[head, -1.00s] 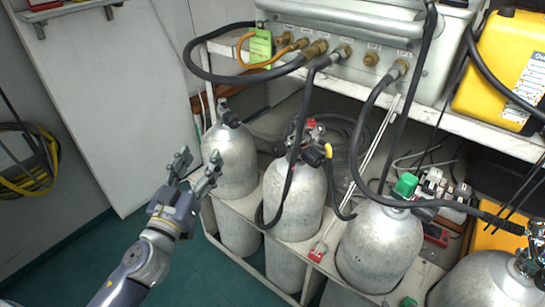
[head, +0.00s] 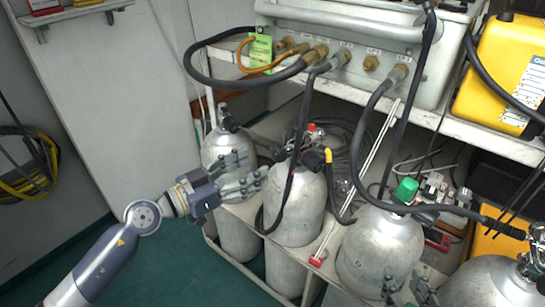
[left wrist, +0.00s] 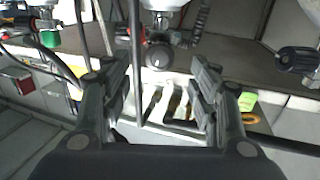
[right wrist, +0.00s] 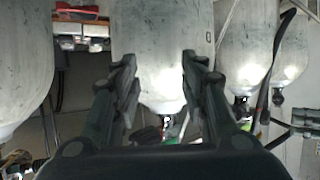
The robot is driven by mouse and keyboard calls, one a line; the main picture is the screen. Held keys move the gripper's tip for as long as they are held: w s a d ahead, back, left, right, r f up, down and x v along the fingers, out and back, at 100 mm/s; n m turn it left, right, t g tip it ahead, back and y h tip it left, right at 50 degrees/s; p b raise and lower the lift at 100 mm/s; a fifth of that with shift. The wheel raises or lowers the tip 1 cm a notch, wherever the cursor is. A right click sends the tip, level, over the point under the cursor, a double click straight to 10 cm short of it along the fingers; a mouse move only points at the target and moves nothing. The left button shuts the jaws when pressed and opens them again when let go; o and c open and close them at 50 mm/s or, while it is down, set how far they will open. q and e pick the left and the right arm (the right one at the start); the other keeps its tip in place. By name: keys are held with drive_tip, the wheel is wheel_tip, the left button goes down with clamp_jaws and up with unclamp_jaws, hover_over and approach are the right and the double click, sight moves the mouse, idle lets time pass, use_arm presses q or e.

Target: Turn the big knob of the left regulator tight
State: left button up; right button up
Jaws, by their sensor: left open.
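The left regulator (head: 312,142), with a red part and a big black knob (head: 313,158), sits on top of the middle grey cylinder. In the left wrist view the black round knob (left wrist: 159,57) lies between and beyond my open fingers, not touched. My left gripper (head: 256,167) is open and empty, to the left of the regulator, in front of the left cylinder, pointing right. My right gripper (head: 408,290) shows at the bottom of the head view. In the right wrist view it (right wrist: 157,65) is open and empty, facing a cylinder.
A cylinder with a green-capped regulator (head: 407,189) stands to the right. Black hoses (head: 299,125) hang from the metal panel (head: 345,50) past the regulator. The left cylinder (head: 222,148) stands close to my left gripper. Open floor (head: 150,262) lies at the front left.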

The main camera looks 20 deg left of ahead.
sight(275, 156)
use_arm(q)
drive_tip(key=x, duration=0.5)
drive_tip(key=shift+b, duration=0.3)
use_arm(e)
drive_tip(key=shift+w+a+r+t, duration=0.15)
drive_tip(key=shift+w+r+t, duration=0.15)
drive_tip(key=shift+r, duration=0.2)
drive_tip(key=shift+w+a+r+t, duration=0.15)
drive_tip(key=shift+w+r+t, duration=0.15)
drive_tip(key=shift+r, duration=0.15)
use_arm(q)
drive_tip(key=shift+x, duration=0.95)
use_arm(e)
drive_tip(key=shift+w+a+r+t+y, duration=0.15)
drive_tip(key=shift+r+t, duration=0.1)
drive_tip(key=shift+r, duration=0.2)
drive_tip(key=shift+w+r+t+y, duration=0.15)
drive_tip(key=shift+r+t, duration=0.1)
drive_tip(key=shift+r, duration=0.15)
use_arm(q)
drive_tip(key=c, duration=1.1)
